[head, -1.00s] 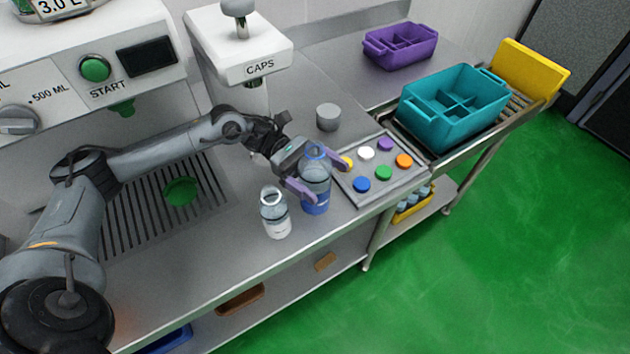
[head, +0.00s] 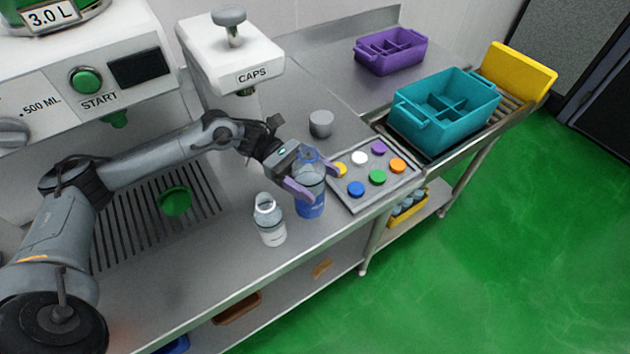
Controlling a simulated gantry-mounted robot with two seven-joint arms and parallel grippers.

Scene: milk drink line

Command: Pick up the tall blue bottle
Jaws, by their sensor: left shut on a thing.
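The tall blue bottle (head: 311,203) stands upright on the steel counter, left of the tray of coloured caps. My left gripper (head: 313,180) is shut on it, with one purple finger on its near left side and the other on its far right side. The bottle's base seems to rest on the counter; I cannot tell whether it is lifted. A shorter clear bottle with a white label (head: 270,228) stands just left of it, apart from the gripper. My right gripper is not in view.
The cap tray (head: 373,199) lies close to the right of the blue bottle. A grey cylinder (head: 321,123) stands behind it. The caps dispenser (head: 243,62) is behind my left arm. A teal crate (head: 408,131) and purple crate (head: 372,63) are further right. The counter's front edge is near.

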